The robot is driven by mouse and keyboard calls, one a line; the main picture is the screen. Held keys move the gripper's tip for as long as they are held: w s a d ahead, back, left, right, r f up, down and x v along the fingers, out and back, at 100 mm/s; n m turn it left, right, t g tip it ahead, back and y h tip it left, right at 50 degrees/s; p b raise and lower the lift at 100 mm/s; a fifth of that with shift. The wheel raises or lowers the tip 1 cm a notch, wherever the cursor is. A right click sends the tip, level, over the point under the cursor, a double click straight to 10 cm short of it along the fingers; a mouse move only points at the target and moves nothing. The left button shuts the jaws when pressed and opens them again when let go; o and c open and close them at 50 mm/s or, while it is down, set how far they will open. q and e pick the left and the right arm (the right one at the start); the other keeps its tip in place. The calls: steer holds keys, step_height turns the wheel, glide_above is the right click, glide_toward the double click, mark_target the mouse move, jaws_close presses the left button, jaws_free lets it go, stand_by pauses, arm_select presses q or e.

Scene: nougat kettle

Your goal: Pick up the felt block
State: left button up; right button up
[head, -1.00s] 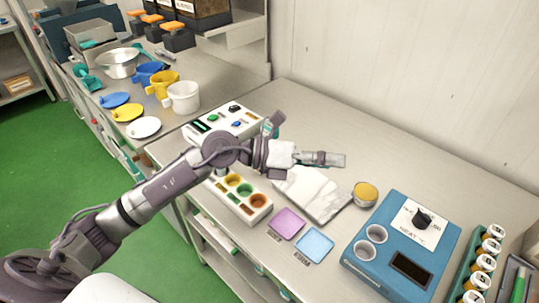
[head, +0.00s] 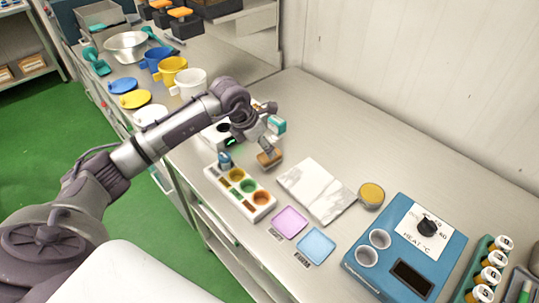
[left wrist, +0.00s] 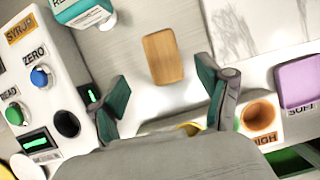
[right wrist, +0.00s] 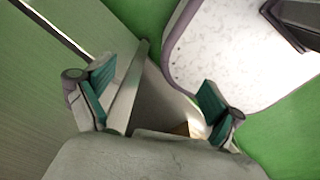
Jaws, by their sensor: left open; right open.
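The block (head: 269,158) with a tan, wood-like top lies on the steel bench, left of the marble slab. It also shows in the left wrist view (left wrist: 162,57), lying just ahead of the fingers; no felt is visible from above. My left gripper (left wrist: 167,95) is open with nothing between its fingers. In the head view my left gripper (head: 252,145) is close to the block, on its upper left side, and partly hides the area around it. My right gripper (right wrist: 150,100) is open and empty, away from the bench top, and is not in the head view.
The tray of coloured cups (head: 262,207) is in front. The marble slab (head: 315,188) lies to the right. The bench behind the slab is clear.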

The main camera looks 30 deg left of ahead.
arm_select(q)
steer(key=x, duration=0.1)
steer(key=p+x, duration=0.1)
steer(key=x, duration=0.1)
steer(key=p+x, duration=0.1)
steer(key=x, duration=0.1)
steer(key=shift+d+f, duration=0.2)
steer(key=shift+d, duration=0.1)
steer(key=shift+w+f, duration=0.15)
steer(key=shift+f, duration=0.05)
steer(key=shift+r, duration=0.1)
steer(key=c, duration=1.2)
